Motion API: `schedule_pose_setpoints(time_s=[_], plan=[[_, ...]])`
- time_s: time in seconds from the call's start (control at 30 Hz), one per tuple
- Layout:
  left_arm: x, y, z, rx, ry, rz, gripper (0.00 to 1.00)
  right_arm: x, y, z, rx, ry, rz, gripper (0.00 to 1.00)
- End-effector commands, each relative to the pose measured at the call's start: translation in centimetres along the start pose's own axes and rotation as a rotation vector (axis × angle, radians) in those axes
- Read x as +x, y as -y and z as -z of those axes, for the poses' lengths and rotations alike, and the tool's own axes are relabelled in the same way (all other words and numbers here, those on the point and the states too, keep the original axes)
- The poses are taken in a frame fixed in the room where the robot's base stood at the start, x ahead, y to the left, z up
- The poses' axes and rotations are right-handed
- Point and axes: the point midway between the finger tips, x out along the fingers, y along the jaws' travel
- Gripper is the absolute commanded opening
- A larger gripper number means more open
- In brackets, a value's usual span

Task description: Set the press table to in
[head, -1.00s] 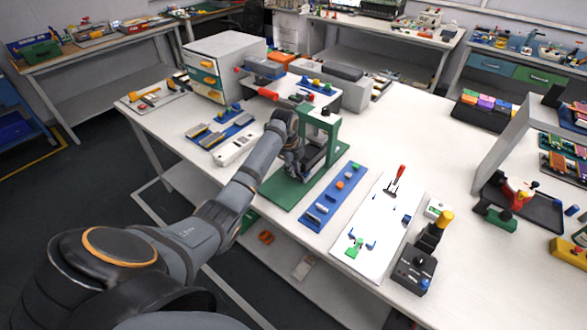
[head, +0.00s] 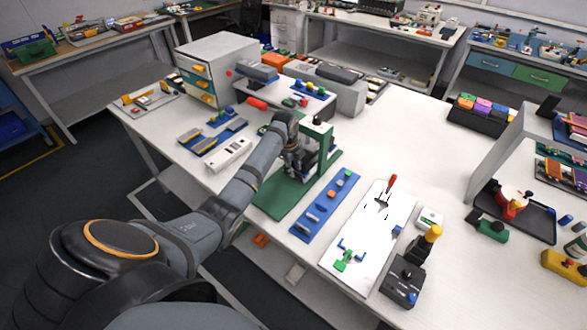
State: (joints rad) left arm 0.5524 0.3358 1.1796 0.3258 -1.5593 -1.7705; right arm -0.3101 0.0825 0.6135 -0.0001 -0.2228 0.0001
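A green press frame (head: 324,137) stands on a green base plate (head: 277,204) near the middle of the white bench. My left arm reaches in from the left, and its gripper (head: 297,165) is at the press, low beside the front of the frame. The fingers are small, dark and partly merged with the press parts, so their opening cannot be made out. The press table is mostly hidden behind my gripper and wrist, and its position cannot be told. My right gripper is not in view.
Right of the press lie a blue strip with small parts (head: 325,207) and a white board with a red-handled tool (head: 371,236). A black box with a yellow knob (head: 407,278) stands farther right. A drawer cabinet (head: 217,66) stands behind left. Bare bench lies right of centre.

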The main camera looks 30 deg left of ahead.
Motion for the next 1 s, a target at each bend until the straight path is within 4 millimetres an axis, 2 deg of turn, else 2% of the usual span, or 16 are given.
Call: schedule_pose_setpoints(time_s=[0.2,0.33,0.7,0.8,1.0], plan=[[0.1,0.0,0.1,0.0,-0.002,-0.001,0.22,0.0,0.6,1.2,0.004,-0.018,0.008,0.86],[-0.3,0.0,0.1,0.0,-0.002,-0.002,0.22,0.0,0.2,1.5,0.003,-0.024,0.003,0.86],[-6.5,0.0,0.0,0.0,-0.001,0.001,0.22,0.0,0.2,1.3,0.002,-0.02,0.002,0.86],[-7.3,0.0,0.0,0.0,-0.003,-0.001,0.22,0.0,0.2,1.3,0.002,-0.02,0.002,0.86],[-7.5,0.0,0.1,0.0,-0.003,-0.001,0.22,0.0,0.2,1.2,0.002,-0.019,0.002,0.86]])
